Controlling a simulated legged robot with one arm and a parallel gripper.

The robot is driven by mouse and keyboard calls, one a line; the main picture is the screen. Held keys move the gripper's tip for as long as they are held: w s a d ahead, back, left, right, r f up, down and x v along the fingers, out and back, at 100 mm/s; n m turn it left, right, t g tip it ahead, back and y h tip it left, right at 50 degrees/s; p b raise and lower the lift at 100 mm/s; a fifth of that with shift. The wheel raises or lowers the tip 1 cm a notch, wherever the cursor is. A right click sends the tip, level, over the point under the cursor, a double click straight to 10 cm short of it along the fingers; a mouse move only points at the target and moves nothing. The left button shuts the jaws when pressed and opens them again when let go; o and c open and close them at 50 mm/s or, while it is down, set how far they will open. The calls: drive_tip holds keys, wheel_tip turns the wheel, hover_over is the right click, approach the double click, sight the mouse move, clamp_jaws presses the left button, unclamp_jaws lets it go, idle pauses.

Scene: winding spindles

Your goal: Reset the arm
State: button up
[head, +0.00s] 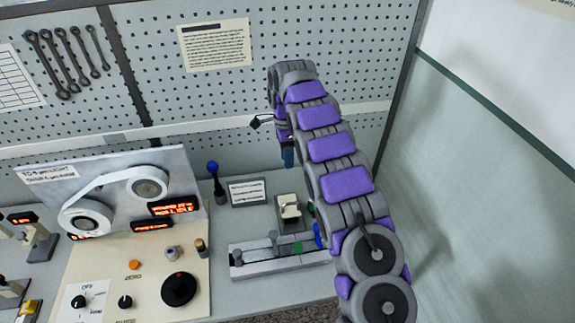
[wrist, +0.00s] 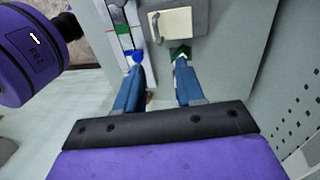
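My purple and grey arm (head: 340,165) rises from the lower right of the head view and bends over at its top. My gripper (wrist: 158,65) has two blue fingers, set apart with an empty gap between them. In the head view one blue finger (head: 289,157) hangs down at the arm's left side, above the bench. In the wrist view blue and green bits show by the fingertips; I cannot tell whether they touch.
A grey rail fixture (head: 255,262) and a cream switch on a grey block (head: 290,208) lie below the gripper. A blue-knobbed lever (head: 213,170) stands left. A winding machine panel (head: 140,285) fills the lower left. A pegboard (head: 330,40) stands behind, and a wall (head: 490,190) is right.

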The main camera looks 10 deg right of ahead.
drive_tip(key=shift+w+r, duration=0.1)
drive_tip(key=shift+r, duration=0.45)
drive_tip(key=s+d+r+n+b, duration=0.15)
drive_tip(key=s+r+n, duration=0.3)
drive_tip(key=s, duration=0.65)
drive_tip(key=s+d+r+n+b, duration=0.1)
drive_tip(key=s+r+n+b, duration=0.3)
drive_tip(key=s, duration=0.6)
drive_tip(key=s+f+n, duration=0.2)
drive_tip(key=s+n, duration=0.1)
drive_tip(key=s, duration=0.6)
drive_tip(key=s+a+f+n, duration=0.1)
drive_tip(key=s+f+n, duration=0.1)
drive_tip(key=s, duration=0.8)
drive_tip(key=s+a+f+n, duration=0.1)
drive_tip(key=s+f+n, duration=0.2)
drive_tip(key=s, duration=0.6)
drive_tip(key=shift+s+a+n, duration=0.15)
drive_tip(key=shift+s+n, duration=0.1)
drive_tip(key=shift+n, duration=0.5)
